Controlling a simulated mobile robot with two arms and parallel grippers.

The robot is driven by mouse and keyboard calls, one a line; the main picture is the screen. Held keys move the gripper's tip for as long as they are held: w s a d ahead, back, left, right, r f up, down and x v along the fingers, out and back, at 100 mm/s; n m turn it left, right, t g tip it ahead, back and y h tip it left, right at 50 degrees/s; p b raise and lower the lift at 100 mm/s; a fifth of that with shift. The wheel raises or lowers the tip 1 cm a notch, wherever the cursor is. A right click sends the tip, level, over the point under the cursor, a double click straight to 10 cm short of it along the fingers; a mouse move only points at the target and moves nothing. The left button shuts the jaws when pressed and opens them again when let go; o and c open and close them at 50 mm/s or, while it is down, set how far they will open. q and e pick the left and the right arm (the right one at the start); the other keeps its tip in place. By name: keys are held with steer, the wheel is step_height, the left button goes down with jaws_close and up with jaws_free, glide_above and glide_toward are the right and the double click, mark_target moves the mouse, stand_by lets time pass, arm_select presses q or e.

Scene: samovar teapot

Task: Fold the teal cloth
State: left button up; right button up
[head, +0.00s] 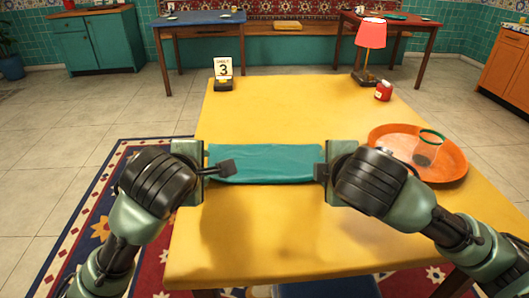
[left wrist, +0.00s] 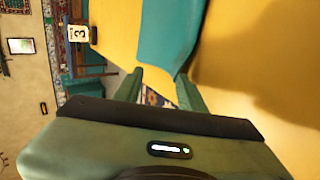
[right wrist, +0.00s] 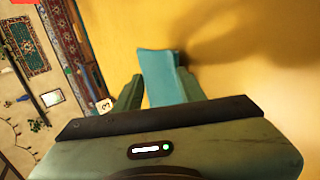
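In the left wrist view the fingers stand apart, and the cloth (left wrist: 165,38) narrows to a corner near the right finger. My right gripper (head: 322,172) is at the right end. In the right wrist view its fingers are apart, with the cloth (right wrist: 160,75) showing between them.
A red jar (head: 383,91), a red lamp (head: 371,35) and a number 3 sign (head: 223,72) stand farther back. The table's middle behind the cloth is clear.

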arm_select(q)
steer(key=s+r, duration=0.5)
steer(key=r, duration=0.2)
steer(key=shift+s+r, duration=0.2)
arm_select(e)
steer(key=s+r, duration=0.5)
steer(key=r, duration=0.2)
steer(key=shift+s+r, duration=0.2)
